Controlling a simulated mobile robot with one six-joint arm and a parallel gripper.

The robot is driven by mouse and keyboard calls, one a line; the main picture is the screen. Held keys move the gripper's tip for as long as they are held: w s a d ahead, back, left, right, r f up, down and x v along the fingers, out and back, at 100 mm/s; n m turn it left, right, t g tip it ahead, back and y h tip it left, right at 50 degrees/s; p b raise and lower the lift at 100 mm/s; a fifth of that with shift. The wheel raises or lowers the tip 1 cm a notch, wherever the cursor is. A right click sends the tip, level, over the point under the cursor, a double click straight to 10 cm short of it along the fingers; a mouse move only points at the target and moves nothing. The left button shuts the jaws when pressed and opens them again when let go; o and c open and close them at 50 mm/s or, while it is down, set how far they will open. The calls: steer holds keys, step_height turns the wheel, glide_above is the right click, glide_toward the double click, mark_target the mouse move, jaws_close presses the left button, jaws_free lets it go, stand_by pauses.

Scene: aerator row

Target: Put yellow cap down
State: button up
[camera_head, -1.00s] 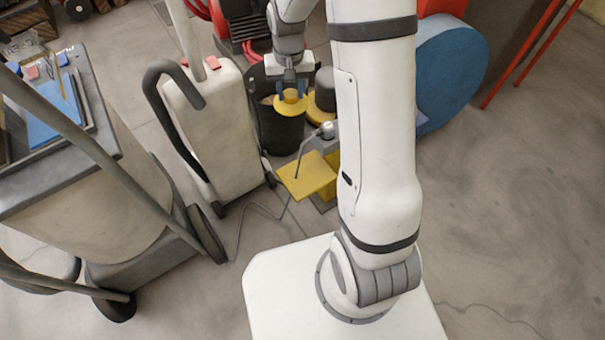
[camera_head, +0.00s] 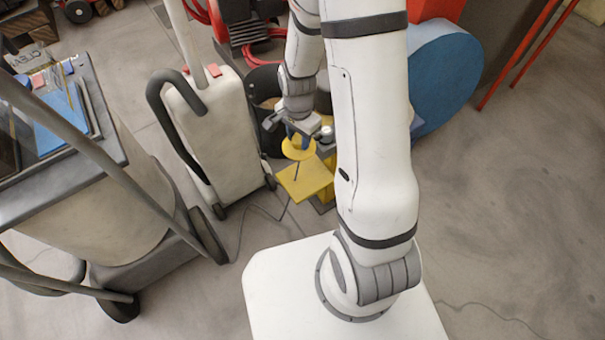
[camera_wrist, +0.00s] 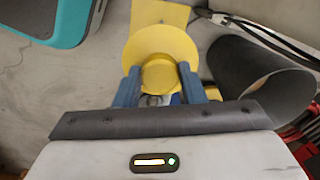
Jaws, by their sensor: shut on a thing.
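The yellow cap (camera_head: 298,149) is a round disc with a raised middle knob. It also shows in the wrist view (camera_wrist: 160,58). My gripper (camera_head: 298,134) is shut on its knob, with a blue finger on each side in the wrist view (camera_wrist: 158,85). In the head view the cap hangs over or near a yellow square plate (camera_head: 305,180), part of which shows behind the cap in the wrist view (camera_wrist: 160,12). I cannot tell the height of the gap between them.
A dark round bin (camera_wrist: 245,75) lies right of the cap in the wrist view. A white wheeled machine (camera_head: 210,135) with a black handle stands left of the plate. A cart (camera_head: 90,190) is further left, and a blue drum (camera_head: 448,80) is at right. Floor at right is clear.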

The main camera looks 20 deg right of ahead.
mark_target(300, 144)
step_height(300, 144, down, 18)
steer(key=b, duration=0.6)
steer(key=shift+f, duration=0.2)
steer(key=shift+f+b, duration=0.1)
steer(key=shift+b, duration=0.25)
steer(key=o, duration=1.2)
steer(key=shift+o, duration=0.2)
steer(key=r+n+p, duration=0.1)
steer(key=r, duration=0.6)
steer(key=s+r+n+p, duration=0.1)
steer(key=r+p, duration=0.1)
steer(key=r, duration=0.5)
steer(key=r+n+p, duration=0.1)
steer(key=r+p, duration=0.1)
steer(key=r, duration=0.5)
steer(key=shift+s+r, duration=0.35)
steer(key=shift+r, duration=0.05)
steer(key=s+d+r+n+t, duration=0.1)
steer(key=s+r+n, duration=0.7)
steer(key=s+r, duration=0.3)
step_height(300, 144, up, 4)
steer(key=shift+s+d+r, duration=0.15)
steer(key=shift+s+d, duration=0.05)
steer(key=shift+s, duration=0.2)
